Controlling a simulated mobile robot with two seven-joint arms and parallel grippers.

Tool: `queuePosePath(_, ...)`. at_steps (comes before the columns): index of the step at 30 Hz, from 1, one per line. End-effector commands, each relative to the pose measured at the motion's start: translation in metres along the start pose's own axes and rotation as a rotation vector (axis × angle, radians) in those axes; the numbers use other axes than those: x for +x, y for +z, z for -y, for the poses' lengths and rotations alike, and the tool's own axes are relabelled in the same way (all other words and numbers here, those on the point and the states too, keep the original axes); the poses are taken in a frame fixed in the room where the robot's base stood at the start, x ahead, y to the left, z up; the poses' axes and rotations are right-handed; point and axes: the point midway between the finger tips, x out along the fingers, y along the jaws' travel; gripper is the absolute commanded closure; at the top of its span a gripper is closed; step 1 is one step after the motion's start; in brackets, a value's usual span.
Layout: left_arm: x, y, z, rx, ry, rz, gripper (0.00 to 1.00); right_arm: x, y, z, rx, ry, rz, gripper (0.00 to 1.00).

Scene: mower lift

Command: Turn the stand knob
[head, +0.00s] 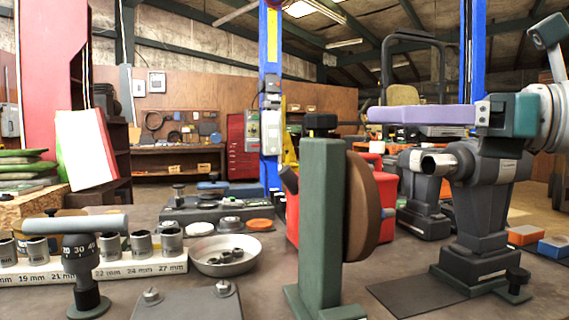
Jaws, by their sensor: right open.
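A green upright stand (321,220) rises from the bench in the centre, with a brown disc (362,207) on its right side. A black knob (321,123) caps the stand; I cannot tell whether this is the task's knob. A small dark knob (517,275) also sits at the foot of a dark grey machine (476,205) on the right. My right gripper (378,114) comes in from the right, its long purple finger pointing left. It is open and appears apart from both knobs. My left gripper is out of view.
A socket rack (120,269), a T-handled tool (80,262), a metal bowl (224,258) and a grey plate (188,303) occupy the front left. Orange and blue boxes (548,244) lie far right. A red bin (292,218) stands behind the stand.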

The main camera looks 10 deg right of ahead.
Motion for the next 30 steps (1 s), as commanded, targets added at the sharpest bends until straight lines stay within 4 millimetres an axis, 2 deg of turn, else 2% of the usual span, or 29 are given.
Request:
queuePosePath(5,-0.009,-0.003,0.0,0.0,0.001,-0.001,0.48,0.018,0.003,0.0,-0.006,0.005,-0.004,0.19)
queuePosePath(12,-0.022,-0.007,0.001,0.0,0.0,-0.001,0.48,0.065,0.004,-0.001,-0.003,0.006,-0.002,0.19)
queuePosePath(18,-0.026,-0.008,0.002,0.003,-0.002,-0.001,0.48,0.091,0.001,-0.001,-0.003,0.005,-0.003,0.19)
queuePosePath(29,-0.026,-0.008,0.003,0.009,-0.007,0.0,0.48,0.098,-0.001,-0.001,-0.005,0.004,-0.006,0.19)
queuePosePath(30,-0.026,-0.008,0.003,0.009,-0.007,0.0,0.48,0.098,-0.001,-0.001,-0.005,0.004,-0.006,0.23)
